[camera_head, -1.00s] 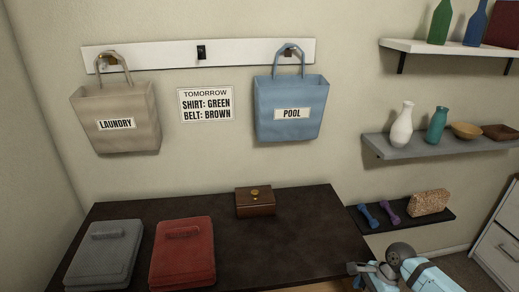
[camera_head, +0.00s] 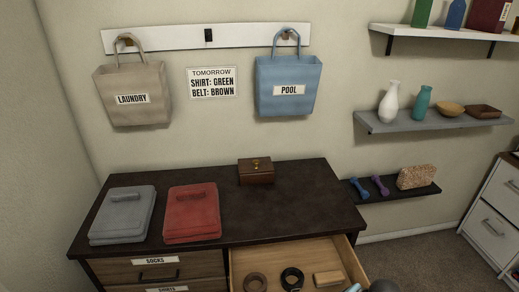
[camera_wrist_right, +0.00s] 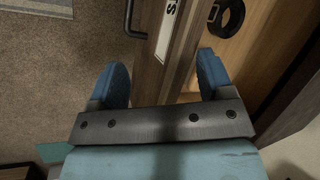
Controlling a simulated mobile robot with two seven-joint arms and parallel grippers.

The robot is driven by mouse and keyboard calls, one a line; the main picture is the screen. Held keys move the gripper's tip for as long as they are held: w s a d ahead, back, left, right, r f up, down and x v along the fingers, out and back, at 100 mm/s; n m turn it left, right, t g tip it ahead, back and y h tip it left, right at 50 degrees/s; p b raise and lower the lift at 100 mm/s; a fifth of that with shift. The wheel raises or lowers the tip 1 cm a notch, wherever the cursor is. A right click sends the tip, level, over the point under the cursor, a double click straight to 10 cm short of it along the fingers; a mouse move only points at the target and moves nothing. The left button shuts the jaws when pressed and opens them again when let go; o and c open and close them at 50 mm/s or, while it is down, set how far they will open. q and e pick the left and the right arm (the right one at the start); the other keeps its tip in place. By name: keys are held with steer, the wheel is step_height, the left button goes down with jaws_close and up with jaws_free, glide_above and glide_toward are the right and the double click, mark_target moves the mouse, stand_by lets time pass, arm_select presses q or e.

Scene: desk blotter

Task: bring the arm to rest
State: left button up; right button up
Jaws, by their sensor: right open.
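My right gripper (camera_wrist_right: 165,78) is open, with its two blue fingers apart and nothing held between them. In the right wrist view, a wooden front with a label (camera_wrist_right: 170,22) and a dark handle shows beyond and between the fingers; I cannot tell whether they touch it. In the head view, only a small part of my right arm shows at the bottom edge, right of the open drawer (camera_head: 338,246). My left gripper is not in view.
The drawer holds a brown coil (camera_head: 255,282), a black coil (camera_head: 292,278) and a tan block (camera_head: 328,280). Grey (camera_head: 122,218) and red (camera_head: 192,216) folded garments and a brown box (camera_head: 256,171) sit on the dresser (camera_head: 290,208). Shelves (camera_head: 440,122) are at right.

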steer(key=s+a+r+n+t+h, duration=0.15)
steer(key=s+n+t, duration=0.25)
steer(key=s+n, duration=0.4)
steer(key=s+a+r+n+t, duration=0.1)
steer(key=s+a+n+t, duration=0.2)
steer(key=s+n+t, duration=0.5)
arm_select(q)
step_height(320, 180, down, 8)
steer(key=b, duration=1.1)
arm_select(e)
step_height(320, 180, down, 8)
steer(key=r+m+g, duration=0.1)
steer(key=m+g, duration=0.2)
steer(key=g, duration=0.1)
arm_select(q)
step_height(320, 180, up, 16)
steer(key=p, duration=1.9)
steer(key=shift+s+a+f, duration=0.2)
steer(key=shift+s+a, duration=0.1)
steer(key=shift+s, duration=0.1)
arm_select(e)
step_height(320, 180, up, 15)
steer(key=s, duration=0.1)
steer(key=shift+s+d+r+n+t, duration=0.15)
steer(key=shift+s+d+n+t, duration=0.15)
steer(key=shift+n, duration=0.1)
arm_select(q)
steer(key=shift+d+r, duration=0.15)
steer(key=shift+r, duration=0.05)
